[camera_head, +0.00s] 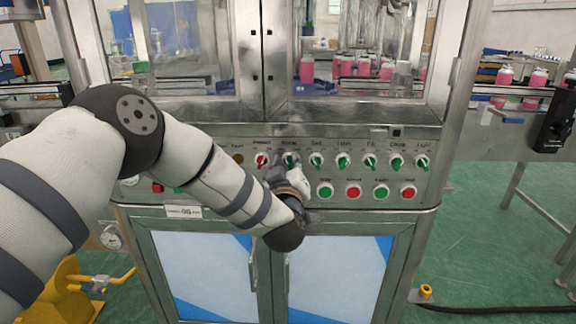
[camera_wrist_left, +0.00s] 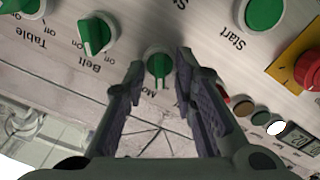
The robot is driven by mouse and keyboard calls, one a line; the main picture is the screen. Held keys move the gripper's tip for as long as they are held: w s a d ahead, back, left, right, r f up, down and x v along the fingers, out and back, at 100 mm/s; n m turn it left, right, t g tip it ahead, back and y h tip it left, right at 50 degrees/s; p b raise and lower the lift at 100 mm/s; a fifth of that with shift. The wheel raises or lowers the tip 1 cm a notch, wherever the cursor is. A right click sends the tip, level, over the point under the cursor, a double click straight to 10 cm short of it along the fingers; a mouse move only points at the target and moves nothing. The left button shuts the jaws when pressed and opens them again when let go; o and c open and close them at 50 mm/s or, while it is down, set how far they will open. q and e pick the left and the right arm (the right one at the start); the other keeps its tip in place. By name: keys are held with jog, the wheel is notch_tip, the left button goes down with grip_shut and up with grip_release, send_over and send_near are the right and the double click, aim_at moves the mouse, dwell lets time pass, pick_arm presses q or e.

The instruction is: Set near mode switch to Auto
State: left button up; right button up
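The mode switch is a green rotary knob (camera_wrist_left: 158,66) on the metal control panel. In the left wrist view, where the labels are upside down, its partly covered label starts with "Mo" and its grip runs roughly vertically in the picture. My left gripper (camera_wrist_left: 159,75) is open, with one dark finger on either side of this knob and a visible gap on both sides. In the head view, my left gripper (camera_head: 284,170) is at the panel's upper row, by a green knob (camera_head: 290,158), which it partly hides. My right gripper is not in view.
The Belt knob (camera_wrist_left: 96,35) and Table knob (camera_wrist_left: 27,6) are beside the mode switch. A green Start button (camera_wrist_left: 264,12) and a red emergency stop (camera_wrist_left: 308,70) are on the other side. A red-handled knob (camera_head: 261,160) sits left of the gripper. Cabinet doors (camera_head: 340,275) are below.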

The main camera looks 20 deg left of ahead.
pick_arm(q)
grip_shut()
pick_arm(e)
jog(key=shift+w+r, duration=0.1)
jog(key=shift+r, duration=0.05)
pick_arm(q)
jog(key=shift+d+r+m+p, duration=0.15)
jog(key=shift+m+p, duration=0.4)
jog(key=shift+m, duration=0.55)
jog(key=m, duration=0.2)
jog(key=shift+m+p, duration=0.3)
jog(key=shift+p, duration=0.1)
jog(key=m, duration=0.3)
jog(key=shift+m+p, duration=0.3)
jog(key=shift+f+m, duration=0.15)
jog(key=shift+m, duration=0.7)
jog(key=shift+f+m, duration=0.15)
jog(key=shift+m, duration=0.7)
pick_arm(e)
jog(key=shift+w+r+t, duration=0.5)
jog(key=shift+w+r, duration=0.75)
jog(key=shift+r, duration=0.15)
pick_arm(q)
jog(key=shift+f, duration=0.1)
